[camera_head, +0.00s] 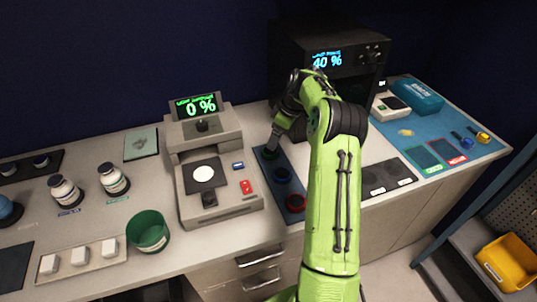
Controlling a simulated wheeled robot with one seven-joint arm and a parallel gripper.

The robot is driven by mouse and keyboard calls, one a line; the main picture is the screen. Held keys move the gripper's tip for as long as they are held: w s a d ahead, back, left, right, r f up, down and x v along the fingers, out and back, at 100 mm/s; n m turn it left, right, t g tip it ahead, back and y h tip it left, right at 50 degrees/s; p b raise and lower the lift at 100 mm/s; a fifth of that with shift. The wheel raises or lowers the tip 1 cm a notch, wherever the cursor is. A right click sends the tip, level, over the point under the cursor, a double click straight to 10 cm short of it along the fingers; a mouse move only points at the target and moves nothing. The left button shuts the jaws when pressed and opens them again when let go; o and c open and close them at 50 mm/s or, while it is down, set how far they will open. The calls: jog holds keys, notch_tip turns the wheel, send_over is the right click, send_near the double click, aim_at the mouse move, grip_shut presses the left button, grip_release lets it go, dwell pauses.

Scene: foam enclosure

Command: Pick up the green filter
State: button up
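The filter tray (287,186) is a dark blue strip on the bench, just left of my green arm. It holds three round filters in a row. The green filter (269,154) is at the back end, the blue filter (282,175) is in the middle, and the red filter (296,202) is at the front. My gripper (273,146) points down at the back end of the tray, right at the green filter and partly covering it. The fingers are too small here to show whether they are open or shut, or whether they touch the filter.
A grey device (213,172) reading 0 % stands left of the tray. A black device (340,50) reading 40 % stands behind my arm. A green cup (148,232) and white bottles (113,178) are further left. A blue mat (450,135) lies at right.

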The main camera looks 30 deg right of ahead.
aim_at(270, 152)
jog(key=x, duration=0.7)
jog(key=shift+w+f, duration=0.15)
jog(key=shift+f, duration=0.05)
jog(key=c, duration=1.2)
